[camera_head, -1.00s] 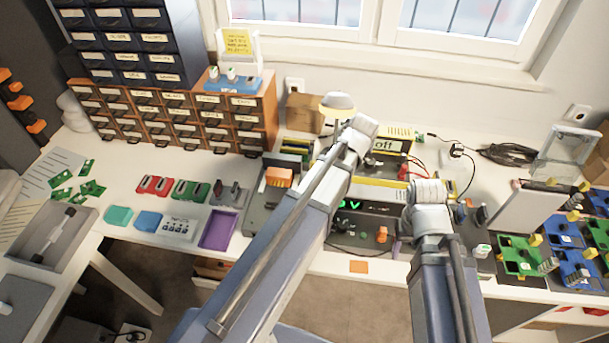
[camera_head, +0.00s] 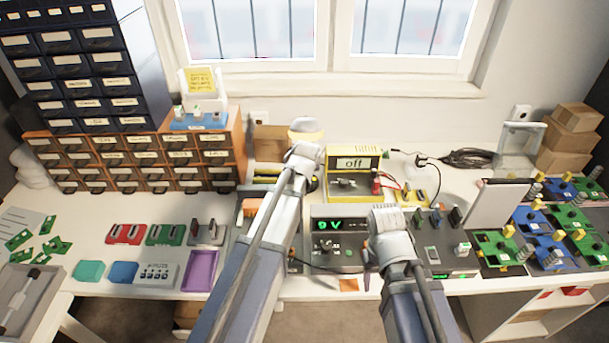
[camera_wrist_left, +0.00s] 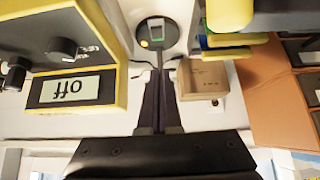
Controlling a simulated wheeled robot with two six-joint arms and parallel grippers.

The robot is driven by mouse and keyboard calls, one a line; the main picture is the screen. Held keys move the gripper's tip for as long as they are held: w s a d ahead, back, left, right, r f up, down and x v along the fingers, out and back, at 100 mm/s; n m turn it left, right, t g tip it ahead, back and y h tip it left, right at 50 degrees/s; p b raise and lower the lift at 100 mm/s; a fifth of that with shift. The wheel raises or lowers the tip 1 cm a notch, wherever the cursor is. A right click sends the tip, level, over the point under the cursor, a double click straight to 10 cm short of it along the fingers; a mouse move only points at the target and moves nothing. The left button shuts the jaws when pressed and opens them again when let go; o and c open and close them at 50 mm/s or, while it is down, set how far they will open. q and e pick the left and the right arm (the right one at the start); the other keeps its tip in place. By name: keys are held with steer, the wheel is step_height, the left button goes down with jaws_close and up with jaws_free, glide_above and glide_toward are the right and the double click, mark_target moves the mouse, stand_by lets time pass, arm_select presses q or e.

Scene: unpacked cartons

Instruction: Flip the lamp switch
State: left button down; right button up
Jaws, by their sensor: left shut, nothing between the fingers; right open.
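The lamp has a pale, yellowish shade (camera_head: 306,126) near the back wall in the head view, behind my left arm. The left wrist view, which looks upside down, shows a dark round base (camera_wrist_left: 175,40) with an orange light (camera_wrist_left: 145,43) and a small green-marked piece (camera_wrist_left: 156,37), perhaps the switch. My left gripper (camera_wrist_left: 162,90) is shut and empty, its dark fingers pointing at this base; I cannot tell whether they touch it. The left arm hides these fingers in the head view. My right gripper (camera_head: 368,278) is open, near the table's front edge.
A cardboard box (camera_wrist_left: 202,80) is close beside my left fingers. A 9 V supply (camera_head: 330,225) stands between my arms.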

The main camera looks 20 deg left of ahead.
arm_select(q)
steer(key=b+x, duration=0.7)
steer(key=x, duration=0.3)
steer(key=shift+d+f, duration=0.1)
steer(key=shift+f, duration=0.05)
steer(key=f+b, duration=0.2)
steer(key=shift+s+b, duration=0.3)
steer(key=shift+s, duration=0.1)
steer(key=shift+d+f+b, duration=0.1)
steer(key=shift+f+b, duration=0.4)
steer(key=shift+s, duration=0.1)
steer(key=shift+s+f+t+b, duration=0.1)
steer(key=shift+f+t+b, duration=0.15)
steer(key=shift+b, duration=0.35)
steer(key=shift+s+f+t+b, duration=0.15)
steer(key=shift+f+b, duration=0.25)
steer(key=shift+b, duration=0.2)
steer(key=shift+w+r+p, duration=0.15)
steer(key=shift+r+p, duration=0.2)
steer(key=shift+r, duration=0.1)
